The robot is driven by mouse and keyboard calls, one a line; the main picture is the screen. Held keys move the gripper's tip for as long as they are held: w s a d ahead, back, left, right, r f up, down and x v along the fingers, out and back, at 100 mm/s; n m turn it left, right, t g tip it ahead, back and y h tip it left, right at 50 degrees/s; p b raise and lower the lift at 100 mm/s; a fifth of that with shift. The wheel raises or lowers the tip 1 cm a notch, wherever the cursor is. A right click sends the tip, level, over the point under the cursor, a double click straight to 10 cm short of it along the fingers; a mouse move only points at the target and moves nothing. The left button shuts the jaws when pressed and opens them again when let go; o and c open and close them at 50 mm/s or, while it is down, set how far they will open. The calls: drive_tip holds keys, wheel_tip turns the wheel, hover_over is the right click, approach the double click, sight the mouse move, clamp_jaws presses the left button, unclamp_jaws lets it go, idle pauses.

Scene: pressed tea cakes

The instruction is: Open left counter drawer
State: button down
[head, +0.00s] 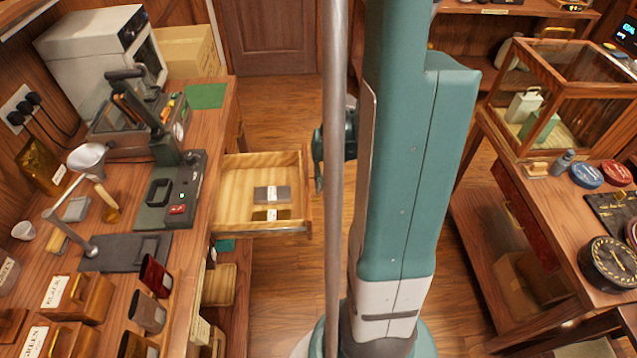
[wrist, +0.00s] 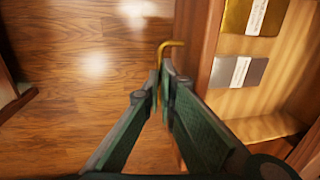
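The left counter drawer (head: 232,200) stands pulled out from the left counter, and its inside shows a light wooden bottom. A grey packet (head: 283,193) and a gold packet (head: 262,215) lie in it; both packets also show in the wrist view. In the wrist view the drawer's front panel (wrist: 196,50) is at the right, with a brass handle (wrist: 172,44) on its outer face. My gripper (wrist: 162,75) has its fingertips closed together around the handle bar. In the head view my gripper (head: 318,160) is just right of the drawer front, partly hidden by a pole.
The left counter (head: 215,130) carries a press, a scale and several tea boxes. Open shelves are below it. At the right, another table (head: 500,150) holds a glass case and tins. Bare wooden floor (head: 280,270) lies around the drawer.

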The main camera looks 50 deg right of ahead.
drive_tip(key=shift+s+f, duration=0.15)
drive_tip(key=shift+f, duration=0.05)
drive_tip(key=c, duration=2.9)
unclamp_jaws()
drive_tip(key=shift+r, duration=0.2)
drive_tip(key=shift+r, duration=0.1)
drive_tip(key=shift+s+d+r, duration=0.2)
drive_tip(key=shift+d+r, duration=0.05)
drive_tip(key=shift+r, duration=1.65)
drive_tip(key=shift+s+d+r, duration=0.25)
drive_tip(key=shift+r, duration=1.6)
drive_tip(key=shift+s+d+r, duration=0.2)
drive_tip(key=shift+d+r, duration=0.05)
drive_tip(key=shift+r, duration=1.65)
